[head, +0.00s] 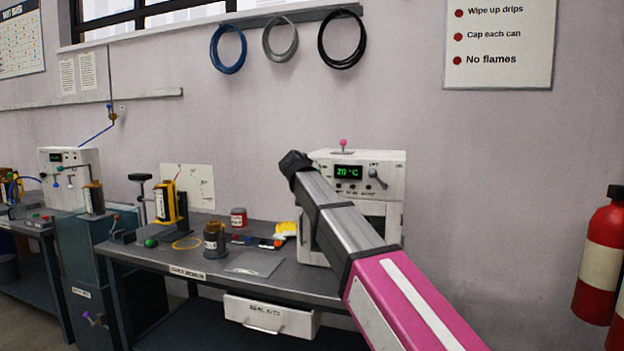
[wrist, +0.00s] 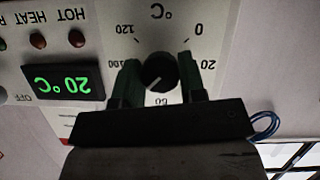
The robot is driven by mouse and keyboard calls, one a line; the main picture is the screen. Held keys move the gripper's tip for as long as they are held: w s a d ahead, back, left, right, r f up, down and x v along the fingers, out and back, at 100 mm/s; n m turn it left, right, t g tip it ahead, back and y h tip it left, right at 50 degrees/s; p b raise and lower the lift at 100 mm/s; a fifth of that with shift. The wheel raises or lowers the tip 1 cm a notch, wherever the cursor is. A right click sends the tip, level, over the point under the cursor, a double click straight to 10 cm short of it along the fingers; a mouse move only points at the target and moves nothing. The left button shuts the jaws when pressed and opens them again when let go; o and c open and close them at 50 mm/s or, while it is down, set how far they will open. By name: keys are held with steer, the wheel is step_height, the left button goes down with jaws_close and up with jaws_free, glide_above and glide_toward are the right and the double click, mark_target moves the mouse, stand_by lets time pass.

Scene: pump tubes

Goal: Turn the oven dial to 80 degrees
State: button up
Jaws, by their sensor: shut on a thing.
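The oven (head: 394,162) is a white box at the back of the bench, with a green display (head: 349,171) reading 20 °C. The round black oven dial (wrist: 160,71) is in the middle of the wrist view, which shows the panel upside down. My gripper (wrist: 160,80) has one dark green finger on each side of the dial and is shut on it. A pale pointer line on the dial slants to the lower left in the wrist view, near the 60 mark. The 80 mark is hidden behind my gripper. In the head view my arm hides the dial and the fingertips.
The bench (head: 207,262) holds a dark jar (head: 215,240), a red can (head: 239,217) and a yellow item (head: 287,229) left of the oven. A drawer (head: 270,316) hangs below its front edge. Red extinguishers (head: 605,254) stand far right.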

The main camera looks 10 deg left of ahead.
steer(key=shift+f, duration=0.15)
steer(key=o, duration=0.9)
steer(key=v, duration=1.1)
